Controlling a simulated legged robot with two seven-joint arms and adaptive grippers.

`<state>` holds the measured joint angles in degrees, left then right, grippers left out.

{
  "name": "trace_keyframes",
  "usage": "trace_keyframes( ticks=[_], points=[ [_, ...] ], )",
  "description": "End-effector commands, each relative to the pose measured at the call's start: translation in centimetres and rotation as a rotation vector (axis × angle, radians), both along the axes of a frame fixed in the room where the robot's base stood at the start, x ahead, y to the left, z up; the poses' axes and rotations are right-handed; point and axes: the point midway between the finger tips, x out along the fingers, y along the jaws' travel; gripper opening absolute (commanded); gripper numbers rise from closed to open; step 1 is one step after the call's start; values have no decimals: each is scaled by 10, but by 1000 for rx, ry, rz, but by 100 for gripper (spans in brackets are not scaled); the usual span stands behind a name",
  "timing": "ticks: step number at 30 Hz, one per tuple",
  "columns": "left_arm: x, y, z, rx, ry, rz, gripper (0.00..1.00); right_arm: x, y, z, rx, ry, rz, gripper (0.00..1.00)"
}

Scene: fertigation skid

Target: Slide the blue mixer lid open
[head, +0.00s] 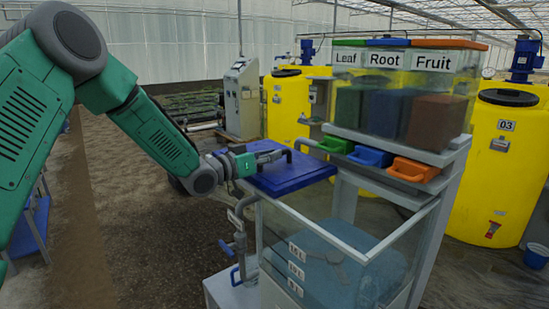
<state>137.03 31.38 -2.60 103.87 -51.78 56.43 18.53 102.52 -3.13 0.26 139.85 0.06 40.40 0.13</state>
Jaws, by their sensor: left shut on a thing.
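The blue mixer lid (305,176) lies flat over the far part of the clear mixer tank (330,262). The near part of the tank top is open, and pale blue contents with a stirrer show through it. A dark bar handle (277,154) stands on the lid. My left gripper (262,160) reaches in from the left and is shut on the handle, just above the lid's left part. The fingertips are small, so the exact grip is hard to see. My right gripper is not in view.
Clear Leaf, Root and Fruit bins stand on a shelf behind the tank, with green (335,145), blue (370,157) and orange (411,170) pulls below. Pipework (240,240) is at the tank's left. Yellow tanks (503,165) stand behind.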

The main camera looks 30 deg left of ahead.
Motion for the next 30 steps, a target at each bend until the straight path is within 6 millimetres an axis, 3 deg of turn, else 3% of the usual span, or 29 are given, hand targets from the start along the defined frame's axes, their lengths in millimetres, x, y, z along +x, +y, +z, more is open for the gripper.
trace_keyframes(
  ticks=[7, 9, 10, 22, 30],
  points=[
    [1, -3, 1, 1, -1, -3, 0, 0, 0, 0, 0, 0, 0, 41],
    [1, -3, 1, 1, -1, -3, 32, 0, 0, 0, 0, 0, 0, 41],
    [1, -3, 1, 0, -2, -3, 34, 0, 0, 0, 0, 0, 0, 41],
    [-11, 4, 2, -4, -4, 0, 34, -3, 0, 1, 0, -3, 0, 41],
    [-57, 21, 0, -4, -1, -1, 34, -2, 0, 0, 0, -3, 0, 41]
  ],
)
